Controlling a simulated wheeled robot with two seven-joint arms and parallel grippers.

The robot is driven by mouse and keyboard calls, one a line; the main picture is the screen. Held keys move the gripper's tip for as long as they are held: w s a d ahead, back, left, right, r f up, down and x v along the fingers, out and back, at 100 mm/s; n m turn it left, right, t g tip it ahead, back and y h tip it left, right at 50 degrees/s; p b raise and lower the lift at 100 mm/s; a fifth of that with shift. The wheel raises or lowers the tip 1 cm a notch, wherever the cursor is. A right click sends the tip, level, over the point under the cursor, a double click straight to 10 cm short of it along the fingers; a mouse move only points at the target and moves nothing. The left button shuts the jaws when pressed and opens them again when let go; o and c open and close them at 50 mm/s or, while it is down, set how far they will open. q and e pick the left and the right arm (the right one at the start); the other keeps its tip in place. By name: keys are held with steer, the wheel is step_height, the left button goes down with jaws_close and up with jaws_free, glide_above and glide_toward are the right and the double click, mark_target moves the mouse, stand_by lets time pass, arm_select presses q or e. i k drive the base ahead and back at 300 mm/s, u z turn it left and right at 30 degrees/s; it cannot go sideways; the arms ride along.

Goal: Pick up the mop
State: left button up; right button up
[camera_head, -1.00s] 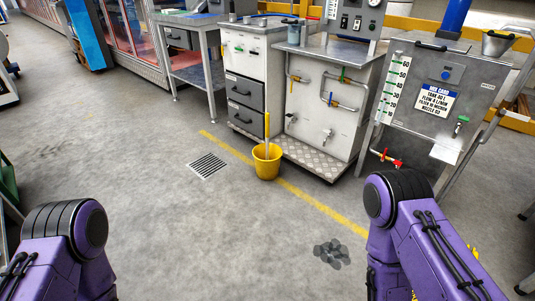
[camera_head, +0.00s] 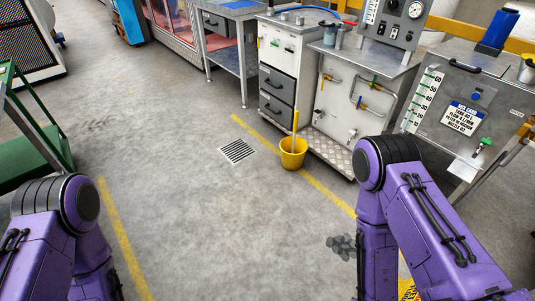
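A yellow bucket (camera_head: 293,153) stands on the floor in front of the metal bench. A yellow handle (camera_head: 295,121), likely the mop's, stands upright out of the bucket. The mop's head is hidden inside the bucket. My two purple arms show at the lower left and lower right, well short of the bucket. Both grippers are outside the picture.
A floor drain (camera_head: 237,151) lies left of the bucket. A dark wet patch (camera_head: 342,246) is near my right arm. A green cart (camera_head: 36,140) stands at the left. A tank panel (camera_head: 466,100) stands at the right. The middle floor is clear.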

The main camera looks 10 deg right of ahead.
mark_target(296, 113)
steer(key=u, duration=0.3)
steer(key=i, duration=4)
steer(key=z, duration=2.85)
steer(key=i, duration=0.45)
steer(key=z, duration=0.1)
